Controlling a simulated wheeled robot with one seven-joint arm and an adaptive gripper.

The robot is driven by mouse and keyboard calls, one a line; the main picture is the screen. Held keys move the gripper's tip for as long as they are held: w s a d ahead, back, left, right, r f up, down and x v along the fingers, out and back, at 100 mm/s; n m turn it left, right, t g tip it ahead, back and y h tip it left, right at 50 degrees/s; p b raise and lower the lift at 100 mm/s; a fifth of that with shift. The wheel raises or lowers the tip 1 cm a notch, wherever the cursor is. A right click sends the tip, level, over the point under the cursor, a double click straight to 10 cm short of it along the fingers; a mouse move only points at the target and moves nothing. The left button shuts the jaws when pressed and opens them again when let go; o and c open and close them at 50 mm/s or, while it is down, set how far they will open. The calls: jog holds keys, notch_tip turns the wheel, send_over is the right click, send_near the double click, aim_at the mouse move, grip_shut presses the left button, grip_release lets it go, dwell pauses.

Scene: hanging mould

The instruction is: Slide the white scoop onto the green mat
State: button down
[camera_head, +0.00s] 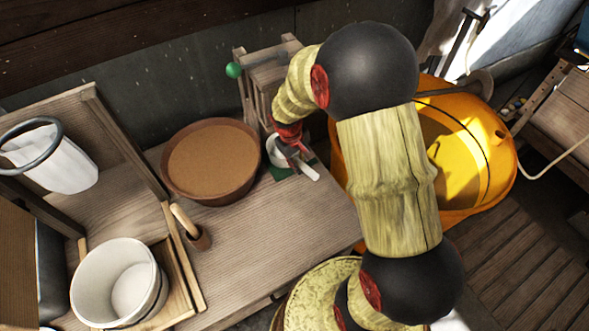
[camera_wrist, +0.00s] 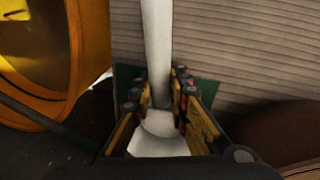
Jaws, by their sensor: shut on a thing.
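The white scoop (camera_head: 309,171) is a round cup with a straight handle; it also shows in the wrist view (camera_wrist: 157,40). My gripper (camera_head: 293,151) is shut on the scoop, with its fingers on both sides of the handle near the cup in the wrist view (camera_wrist: 162,88). The green mat (camera_head: 284,174) lies on the wooden bench beneath the scoop, and its corner shows in the wrist view (camera_wrist: 203,90). The handle reaches past the mat's edge. My fingers and the scoop hide part of the mat. I cannot tell whether the scoop touches it.
A brown bowl (camera_head: 184,196) of tan material stands close left of the mat. A wooden frame with a green knob (camera_head: 233,70) stands behind. A yellow drum (camera_head: 480,160) is close on the right. Bare bench (camera_head: 255,235) lies in front.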

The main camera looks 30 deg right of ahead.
aim_at(296, 156)
jog(key=shift+d, duration=0.15)
jog(key=c, duration=1.6)
grip_release()
jog(key=shift+c, duration=0.2)
jog(key=shift+d, duration=0.1)
jog(key=r, duration=0.1)
jog(key=a+r, duration=0.1)
jog(key=r, duration=0.2)
jog(key=shift+w+a+r, duration=0.15)
jog(key=shift+a+r, duration=0.2)
jog(key=shift+r, duration=0.05)
notch_tip(296, 156, up, 3)
jog(key=s+a, duration=0.2)
jog(key=a, duration=0.1)
jog(key=shift+w+d+f, duration=0.3)
jog(key=shift+d+f, duration=0.55)
jog(key=shift+f, duration=0.45)
jog(key=shift+w+d+f, duration=0.25)
jog(key=shift+d+f, duration=0.55)
jog(key=shift+f, duration=0.5)
jog(key=shift+w+d+f, duration=0.3)
jog(key=shift+d+f, duration=0.55)
jog(key=shift+f, duration=0.45)
jog(key=shift+s, duration=0.1)
